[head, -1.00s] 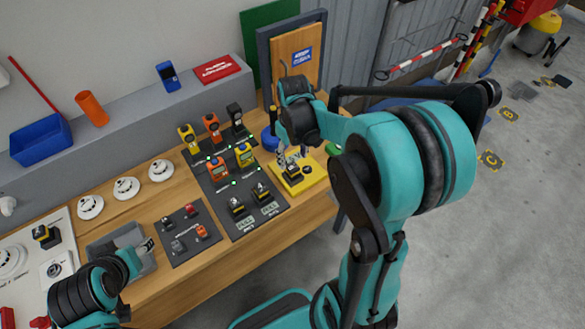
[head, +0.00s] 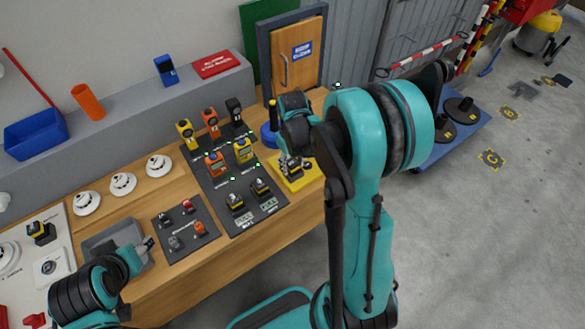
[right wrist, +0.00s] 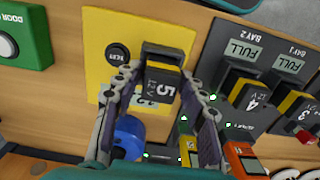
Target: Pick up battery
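A black and yellow battery marked 5, 12V (right wrist: 163,88) stands on the yellow plate (right wrist: 112,42) in the right wrist view. My right gripper (right wrist: 163,72) is open, with one finger on each side of this battery; whether the fingers touch it is unclear. In the head view, the right gripper (head: 291,166) is low over the yellow plate (head: 302,183) and partly hides the battery. Batteries 4 (right wrist: 252,95) and 3 (right wrist: 298,108) stand in bays labelled FULL.
A blue round object (right wrist: 130,133) is close to the right gripper's left finger. Orange (head: 214,163) and yellow (head: 243,151) devices stand on the dark mat left of the plate. A green DOOR box (right wrist: 25,38) and a door model (head: 297,55) are nearby.

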